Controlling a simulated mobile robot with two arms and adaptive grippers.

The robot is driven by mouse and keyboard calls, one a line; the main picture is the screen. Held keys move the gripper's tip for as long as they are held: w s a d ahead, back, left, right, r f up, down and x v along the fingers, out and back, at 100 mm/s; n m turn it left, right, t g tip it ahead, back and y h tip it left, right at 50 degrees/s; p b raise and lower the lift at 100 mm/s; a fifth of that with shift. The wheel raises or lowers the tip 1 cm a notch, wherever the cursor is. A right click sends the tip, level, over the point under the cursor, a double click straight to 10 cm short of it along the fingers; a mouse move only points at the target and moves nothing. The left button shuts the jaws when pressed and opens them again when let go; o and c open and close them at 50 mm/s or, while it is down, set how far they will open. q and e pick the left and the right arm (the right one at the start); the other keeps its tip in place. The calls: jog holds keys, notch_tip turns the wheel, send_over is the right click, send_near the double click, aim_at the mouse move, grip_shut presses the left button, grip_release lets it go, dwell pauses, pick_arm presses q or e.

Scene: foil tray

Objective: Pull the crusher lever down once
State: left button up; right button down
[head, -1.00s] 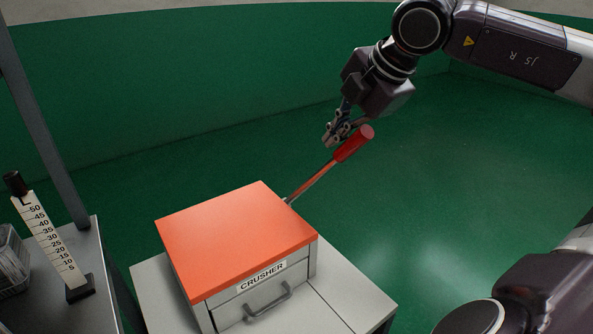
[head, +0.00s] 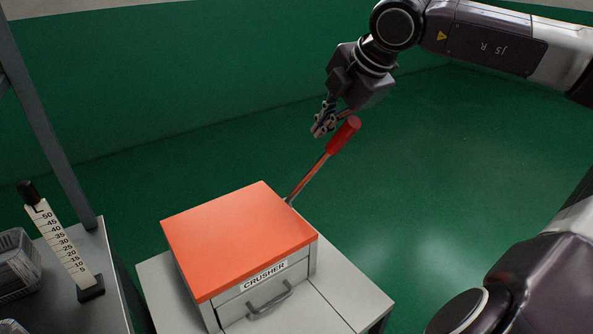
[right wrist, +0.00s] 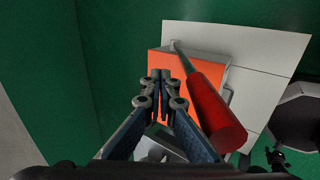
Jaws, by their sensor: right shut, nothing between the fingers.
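The crusher (head: 240,235) is a grey box with an orange top, a front drawer and a "CRUSHER" label. Its lever (head: 308,179) rises from the back right side, tilted up to the right, with a red grip (head: 343,136) at its end. My right gripper (head: 320,131) is shut and empty, just left of the red grip. In the right wrist view the shut fingertips (right wrist: 160,76) lie left of the red grip (right wrist: 209,110), not around it. I cannot tell whether they touch it.
The crusher stands on a light grey table (head: 345,300). At the left, a grey rack shelf (head: 70,310) holds a scale marked to 50 (head: 62,245) and a wire basket (head: 18,265). The green floor behind and right of the crusher is clear.

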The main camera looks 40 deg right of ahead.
jog(key=shift+w+r+p, duration=0.3)
pick_arm(q)
notch_tip(320, 180, up, 7)
jog(key=s+p, duration=0.1)
jog(key=p, duration=0.5)
jog(key=shift+s+r+p, duration=0.15)
jog(key=shift+r+p, duration=0.05)
jog(key=shift+p, duration=0.2)
pick_arm(e)
jog(key=w+r, duration=0.4)
jog(key=w, duration=0.3)
jog(key=shift+w+d+r, duration=0.15)
jog(key=shift+d+r, duration=0.1)
jog(key=shift+d, duration=0.2)
pick_arm(q)
notch_tip(320, 180, up, 4)
jog(key=p, duration=0.4)
pick_arm(e)
notch_tip(320, 180, up, 9)
